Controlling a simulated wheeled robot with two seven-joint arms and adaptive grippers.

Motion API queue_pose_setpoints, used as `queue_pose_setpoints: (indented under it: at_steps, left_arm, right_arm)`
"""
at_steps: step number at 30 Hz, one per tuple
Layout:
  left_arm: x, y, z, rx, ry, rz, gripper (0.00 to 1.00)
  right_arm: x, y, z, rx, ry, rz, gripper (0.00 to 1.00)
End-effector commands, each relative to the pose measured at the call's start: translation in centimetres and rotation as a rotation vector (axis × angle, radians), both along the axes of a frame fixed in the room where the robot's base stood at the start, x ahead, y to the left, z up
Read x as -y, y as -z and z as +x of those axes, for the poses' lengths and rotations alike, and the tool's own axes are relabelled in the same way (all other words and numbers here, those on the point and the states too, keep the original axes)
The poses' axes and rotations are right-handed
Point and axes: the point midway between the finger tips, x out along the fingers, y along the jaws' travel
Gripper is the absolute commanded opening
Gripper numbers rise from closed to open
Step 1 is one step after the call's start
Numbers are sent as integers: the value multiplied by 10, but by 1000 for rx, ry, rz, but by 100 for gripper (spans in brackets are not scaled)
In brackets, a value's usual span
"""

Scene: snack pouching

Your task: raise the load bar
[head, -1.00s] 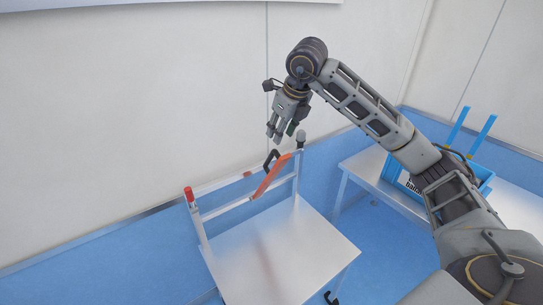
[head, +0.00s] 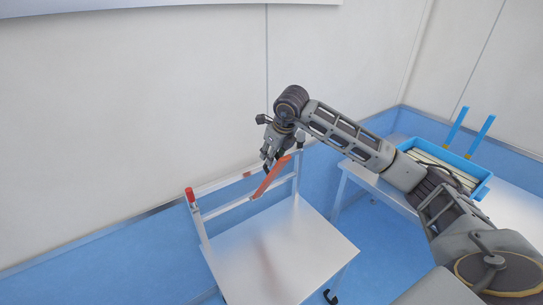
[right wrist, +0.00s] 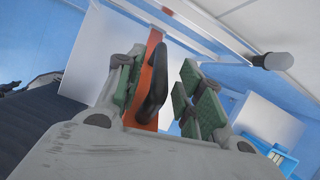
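The load bar is an orange bar (head: 272,178) that slants up to the right on the white frame at the back of a white cart. In the right wrist view, the orange bar (right wrist: 150,88) carries a black handle (right wrist: 153,85). My right gripper (head: 268,161) is at the bar's upper end and hides the handle in the head view. In the right wrist view, its green-padded fingers (right wrist: 165,88) are apart, with the handle between them. My left gripper is not in view.
The white cart (head: 300,262) has an empty top. A red-capped post (head: 191,197) stands at its left. A blue crate (head: 470,172) with pale contents sits on a white table to the right. A wall rises behind the cart.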

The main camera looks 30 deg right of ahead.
Motion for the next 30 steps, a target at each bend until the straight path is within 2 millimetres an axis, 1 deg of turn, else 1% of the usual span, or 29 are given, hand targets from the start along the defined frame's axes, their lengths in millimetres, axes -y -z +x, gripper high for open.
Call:
queue_pose_setpoints:
  at_steps: [3, 6, 17, 18, 20, 26, 27, 30]
  left_arm:
    - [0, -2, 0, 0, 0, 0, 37]
    - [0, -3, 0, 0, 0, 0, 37]
    - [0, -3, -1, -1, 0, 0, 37]
    - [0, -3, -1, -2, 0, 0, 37]
    - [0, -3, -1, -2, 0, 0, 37]
    - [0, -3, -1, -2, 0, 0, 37]
    - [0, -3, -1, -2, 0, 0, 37]
    - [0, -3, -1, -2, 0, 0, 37]
  right_arm:
    - [0, 10, 4, -3, 1, 0, 37]
    - [0, 15, 7, -1, 0, 0, 37]
    - [-1, 19, 8, 0, -1, 0, 37]
    - [-1, 19, 8, 0, -1, 0, 36]
    - [-1, 19, 8, 0, -1, 0, 28]
    - [-1, 19, 8, 0, 0, 0, 2]
    - [-1, 19, 8, 0, 0, 0, 0]
    - [0, 19, 8, 0, 0, 0, 0]
